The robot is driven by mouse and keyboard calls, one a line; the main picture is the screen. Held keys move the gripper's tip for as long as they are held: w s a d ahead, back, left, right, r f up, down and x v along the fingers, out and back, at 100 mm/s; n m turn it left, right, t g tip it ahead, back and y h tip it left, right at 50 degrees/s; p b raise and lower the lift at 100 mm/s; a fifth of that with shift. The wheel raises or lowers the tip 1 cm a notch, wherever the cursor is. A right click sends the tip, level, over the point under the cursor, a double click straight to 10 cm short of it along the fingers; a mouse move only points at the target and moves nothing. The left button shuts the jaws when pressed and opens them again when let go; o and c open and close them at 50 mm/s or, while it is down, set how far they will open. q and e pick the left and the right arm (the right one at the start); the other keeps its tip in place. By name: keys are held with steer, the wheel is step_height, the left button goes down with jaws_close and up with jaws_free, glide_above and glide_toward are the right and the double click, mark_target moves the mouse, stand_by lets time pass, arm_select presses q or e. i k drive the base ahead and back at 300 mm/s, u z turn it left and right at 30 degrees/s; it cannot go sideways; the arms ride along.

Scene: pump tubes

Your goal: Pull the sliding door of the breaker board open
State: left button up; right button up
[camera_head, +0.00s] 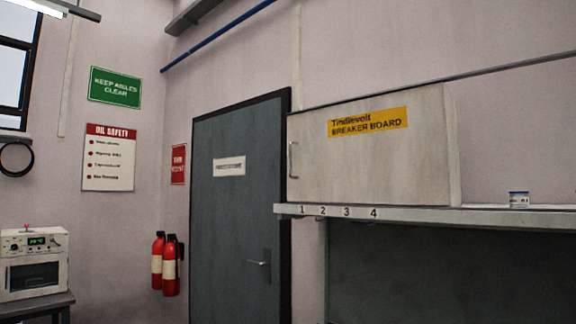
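The breaker board (390,160) is a pale grey wall cabinet on the right half of the head view, with a yellow label reading "Tindlevolt BREAKER BOARD" (367,122). Its front panel appears closed, and no breakers show. A vertical metal handle (293,159) sits at the panel's left edge. A shelf or ledge (440,215) with the numbers 1, 2, 3 and 4 runs beneath the cabinet. Neither of my grippers shows in this view.
A grey-blue door (235,220) stands left of the cabinet. Two red fire extinguishers (165,263) hang beside it. A small container (519,199) stands on the ledge at right. A white device (34,262) sits on a table at far left.

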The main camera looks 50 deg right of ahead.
mark_target(391, 149)
steer(key=z, duration=0.85)
steer(key=i, duration=1.1)
steer(key=z, duration=1.25)
